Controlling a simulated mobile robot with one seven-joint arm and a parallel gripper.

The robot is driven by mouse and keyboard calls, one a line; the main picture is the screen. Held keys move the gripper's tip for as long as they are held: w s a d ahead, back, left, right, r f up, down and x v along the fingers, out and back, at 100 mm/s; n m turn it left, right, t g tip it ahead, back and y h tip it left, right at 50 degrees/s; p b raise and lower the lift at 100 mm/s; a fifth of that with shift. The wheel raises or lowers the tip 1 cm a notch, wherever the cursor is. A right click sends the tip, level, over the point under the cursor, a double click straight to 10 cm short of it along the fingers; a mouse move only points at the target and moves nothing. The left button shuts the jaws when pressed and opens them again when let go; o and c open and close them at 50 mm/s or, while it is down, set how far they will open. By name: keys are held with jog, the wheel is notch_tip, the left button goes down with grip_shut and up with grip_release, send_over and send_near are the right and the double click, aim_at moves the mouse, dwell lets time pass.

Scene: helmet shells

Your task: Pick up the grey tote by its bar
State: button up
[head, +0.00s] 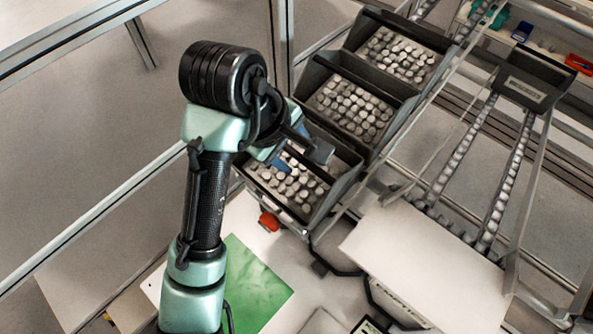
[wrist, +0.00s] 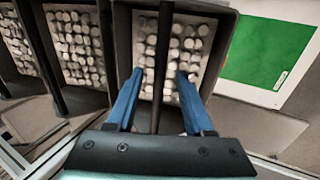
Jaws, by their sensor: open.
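The nearest grey tote (head: 347,186) is an open dark bin with many pale round pieces in it. It is the end one of a row of three. In the wrist view the same tote (wrist: 224,45) lies under my gripper, and its dark bar (wrist: 163,45) runs lengthwise across the middle of the opening. My gripper (wrist: 160,74) is open, with one blue finger on each side of the bar, apart from it. How far the fingertips are above the bar I cannot tell. In the head view my arm partly hides the tote and the bar.
Two similar totes (head: 322,69) stand behind in the same row. A green sheet (head: 258,285) and a small red object (head: 269,221) are near the tote. A pale panel (head: 425,265), roller rails (head: 500,190) and metal frame bars (head: 90,225) surround the area.

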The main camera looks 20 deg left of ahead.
jog(key=b+x, duration=0.1)
jog(key=x, duration=0.1)
jog(key=b+x, duration=0.1)
jog(key=x, duration=0.1)
jog(key=shift+w+a+f, duration=0.15)
jog(key=shift+w+f, duration=0.1)
jog(key=shift+f, duration=0.1)
jog(key=shift+c, duration=0.3)
grip_shut()
jog(key=shift+r, duration=0.1)
dwell(0.7)
